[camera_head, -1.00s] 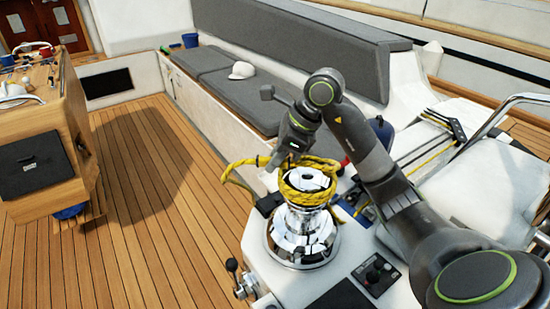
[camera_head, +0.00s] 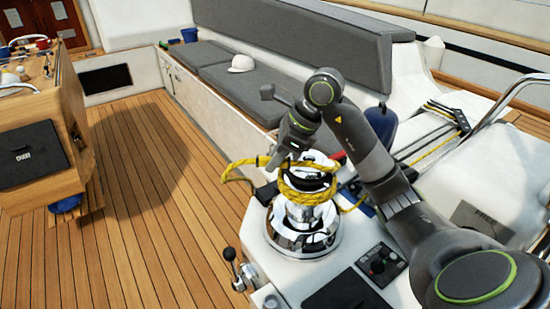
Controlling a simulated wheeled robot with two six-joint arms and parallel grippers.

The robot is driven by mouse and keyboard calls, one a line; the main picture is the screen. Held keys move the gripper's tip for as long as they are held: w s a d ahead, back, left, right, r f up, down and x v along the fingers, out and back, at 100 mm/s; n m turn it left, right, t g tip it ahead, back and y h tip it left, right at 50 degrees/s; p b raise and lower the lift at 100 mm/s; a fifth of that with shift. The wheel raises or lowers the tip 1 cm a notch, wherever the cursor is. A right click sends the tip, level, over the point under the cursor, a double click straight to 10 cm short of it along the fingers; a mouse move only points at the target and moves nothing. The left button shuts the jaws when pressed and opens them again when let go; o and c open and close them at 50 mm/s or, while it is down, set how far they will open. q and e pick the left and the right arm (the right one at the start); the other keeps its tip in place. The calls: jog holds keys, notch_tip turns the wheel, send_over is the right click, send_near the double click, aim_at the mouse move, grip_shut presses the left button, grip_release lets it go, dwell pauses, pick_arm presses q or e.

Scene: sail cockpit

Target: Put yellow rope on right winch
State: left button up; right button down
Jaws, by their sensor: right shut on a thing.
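The yellow rope (camera_head: 307,197) lies in loops around the upper part of the chrome winch (camera_head: 302,233). Its tail sticks out to the left, and another part runs off to the right behind my arm toward the deck hardware. My right gripper (camera_head: 277,163) is just above and left of the winch top, shut on the rope. Its fingertips are small and partly hidden by the rope. My left gripper is not in view.
A lever (camera_head: 230,256) and a black control panel (camera_head: 382,263) sit by the winch base. A grey cushioned bench (camera_head: 245,85) with a white cap (camera_head: 242,63) lies beyond. A wooden console (camera_head: 40,130) stands at left. The teak floor between is clear.

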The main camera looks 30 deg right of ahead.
notch_tip(320, 180, down, 4)
jog(key=b, duration=0.4)
jog(key=shift+f, duration=0.1)
notch_tip(320, 180, down, 4)
jog(key=b, duration=0.4)
jog(key=shift+f+b, duration=0.1)
jog(key=shift+b, duration=0.2)
dwell(0.5)
